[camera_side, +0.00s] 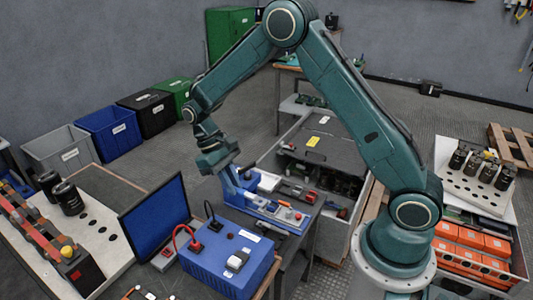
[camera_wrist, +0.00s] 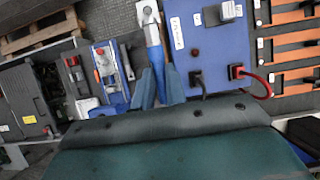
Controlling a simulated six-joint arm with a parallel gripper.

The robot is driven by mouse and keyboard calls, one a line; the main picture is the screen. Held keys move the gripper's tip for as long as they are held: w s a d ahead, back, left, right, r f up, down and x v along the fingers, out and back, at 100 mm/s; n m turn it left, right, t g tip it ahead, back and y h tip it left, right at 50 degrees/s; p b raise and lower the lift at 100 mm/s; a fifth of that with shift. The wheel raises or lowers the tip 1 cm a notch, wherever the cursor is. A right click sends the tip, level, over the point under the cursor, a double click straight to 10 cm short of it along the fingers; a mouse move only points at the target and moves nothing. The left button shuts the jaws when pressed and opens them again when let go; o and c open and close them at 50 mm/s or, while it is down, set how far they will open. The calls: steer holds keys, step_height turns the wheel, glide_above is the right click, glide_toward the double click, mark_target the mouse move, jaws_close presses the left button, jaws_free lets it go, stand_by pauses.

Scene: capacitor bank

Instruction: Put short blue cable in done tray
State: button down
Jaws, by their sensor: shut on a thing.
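In the wrist view my gripper (camera_wrist: 160,88) is shut on a blue cable (camera_wrist: 153,36), with a silver metal lug at its end pointing away from the jaws. The cable's other end is hidden by the jaws. The blue tray, with white and red parts in it, also shows left of the jaws in the wrist view. I cannot read a label marking the done tray.
A blue instrument box (camera_side: 222,270) with a red and a black lead stands close to my gripper, beside a dark-blue monitor (camera_side: 155,226). A grey toolbox (camera_side: 325,150) is behind. Orange bars (camera_wrist: 290,50) lie right of the box in the wrist view. Labelled bins (camera_side: 108,132) line the wall.

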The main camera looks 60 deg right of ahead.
steer(key=shift+r, duration=0.75)
steer(key=shift+d+r, duration=0.1)
steer(key=shift+r, duration=0.1)
steer(key=w+d+f+m+t+y, duration=0.1)
steer(key=w+d+m+t+y, duration=0.25)
steer(key=d+m, duration=0.6)
steer(key=w+d+f+m+t+y, duration=0.1)
steer(key=w+d+m+t+y, duration=0.3)
steer(key=d+m, duration=0.6)
steer(key=w+d+r+m+t+h, duration=0.1)
steer(key=d+m+h, duration=0.3)
steer(key=d+m, duration=0.4)
steer(key=w+d+r+m+t+h, duration=0.15)
steer(key=d+m+h, duration=0.25)
steer(key=d+m, duration=0.4)
step_height(320, 180, down, 23)
steer(key=shift+s+r, duration=0.15)
steer(key=shift+s, duration=0.15)
steer(key=shift+a+m, duration=0.1)
steer(key=shift+m, duration=0.15)
